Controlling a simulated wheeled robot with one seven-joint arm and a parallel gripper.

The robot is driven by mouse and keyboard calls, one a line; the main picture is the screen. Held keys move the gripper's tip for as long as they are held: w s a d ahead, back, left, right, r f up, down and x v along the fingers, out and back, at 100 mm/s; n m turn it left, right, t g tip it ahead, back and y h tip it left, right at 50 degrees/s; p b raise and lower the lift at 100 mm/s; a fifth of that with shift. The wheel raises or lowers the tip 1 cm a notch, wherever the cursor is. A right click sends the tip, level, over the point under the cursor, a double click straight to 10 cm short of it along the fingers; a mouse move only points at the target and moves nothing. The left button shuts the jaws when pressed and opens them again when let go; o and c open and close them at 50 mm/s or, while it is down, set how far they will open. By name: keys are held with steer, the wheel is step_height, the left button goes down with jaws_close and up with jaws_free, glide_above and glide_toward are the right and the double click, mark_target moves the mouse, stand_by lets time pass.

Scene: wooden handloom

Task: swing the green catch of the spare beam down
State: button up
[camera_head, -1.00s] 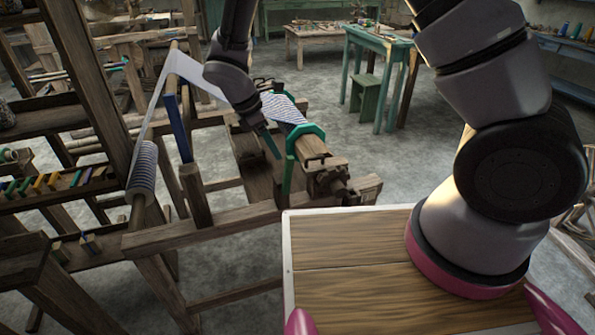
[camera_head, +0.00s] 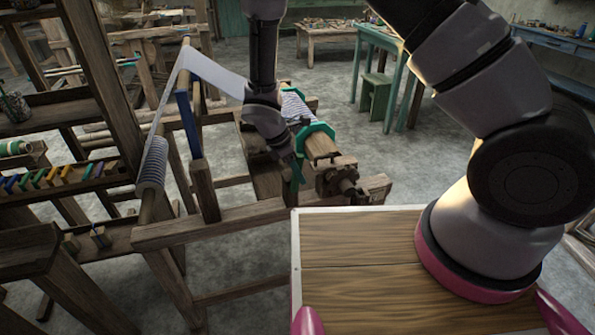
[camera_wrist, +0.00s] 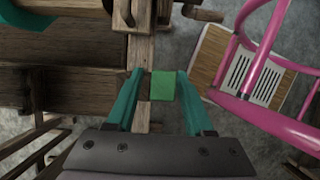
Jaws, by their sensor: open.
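The green catch (camera_wrist: 162,86) shows in the wrist view as a small green block on a wooden rail. It lies between the two teal fingers of my gripper (camera_wrist: 160,74). The fingers are apart, one on each side of it, with a narrow gap visible on both sides. In the head view my gripper is low at the near end of the spare beam (camera_head: 322,146), and it partly hides the catch there. The beam is wooden, with teal flanges (camera_head: 325,130) and pale wound cloth. Whether a finger touches the catch cannot be told.
A dark toothed wheel (camera_head: 338,181) sits at the beam's near end. A blue post (camera_head: 188,122) and the loom's wooden rail (camera_head: 215,222) stand to the left. A teal table (camera_head: 385,42) is farther back.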

jaws_close()
stand_by(1.4)
